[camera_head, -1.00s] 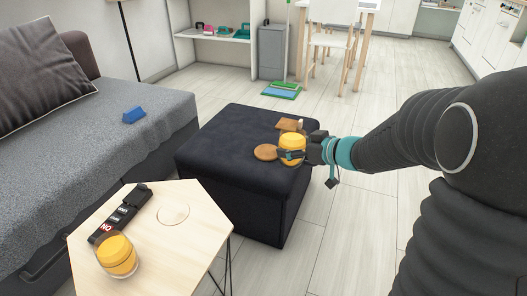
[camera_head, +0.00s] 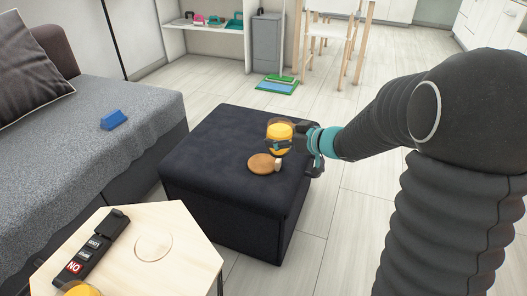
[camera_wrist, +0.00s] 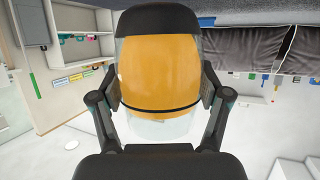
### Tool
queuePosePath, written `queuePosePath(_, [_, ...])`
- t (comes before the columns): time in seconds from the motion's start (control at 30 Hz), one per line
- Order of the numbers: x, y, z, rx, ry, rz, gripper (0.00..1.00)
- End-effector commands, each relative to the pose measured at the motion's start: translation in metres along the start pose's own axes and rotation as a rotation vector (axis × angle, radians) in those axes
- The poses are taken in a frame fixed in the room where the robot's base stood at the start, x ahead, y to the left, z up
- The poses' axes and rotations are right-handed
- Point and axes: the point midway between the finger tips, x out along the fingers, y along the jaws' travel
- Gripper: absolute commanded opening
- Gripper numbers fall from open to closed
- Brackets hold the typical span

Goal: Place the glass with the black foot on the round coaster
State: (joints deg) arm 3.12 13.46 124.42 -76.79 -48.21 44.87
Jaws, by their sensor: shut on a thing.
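My gripper (camera_head: 292,144) is shut on a clear glass (camera_head: 280,136) with yellow-orange filling, held over the dark ottoman. The wrist view is upside down; in it the held glass (camera_wrist: 160,75) sits between both fingers, its black foot (camera_wrist: 158,19) at the top of the picture. The round wooden coaster (camera_head: 262,165) lies on the ottoman, just nearer the camera than the glass and slightly left of it in the head view. The glass appears to be apart from the coaster.
The ottoman (camera_head: 205,160) is otherwise mostly bare. The square coaster is not visible. A second yellow-filled glass (camera_head: 82,289) is cut off on the light hexagonal table (camera_head: 185,262), near a black sign block (camera_head: 92,246). The grey sofa (camera_head: 60,150) bears a blue block (camera_head: 113,120).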

Motion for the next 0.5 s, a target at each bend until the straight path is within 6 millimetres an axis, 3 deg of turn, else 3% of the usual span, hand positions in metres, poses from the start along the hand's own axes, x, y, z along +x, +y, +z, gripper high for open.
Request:
queuePosePath(0.03, [0.015,-0.001,0.005,-0.001,-0.001,-0.006,0.35])
queuePosePath(0.2, [0.053,0.001,0.010,-0.001,0.000,-0.006,0.35])
queuePosePath(0.33, [0.074,0.003,0.012,-0.001,0.000,-0.004,0.35])
queuePosePath(0.5, [0.084,0.006,0.013,-0.001,0.000,0.000,0.35])
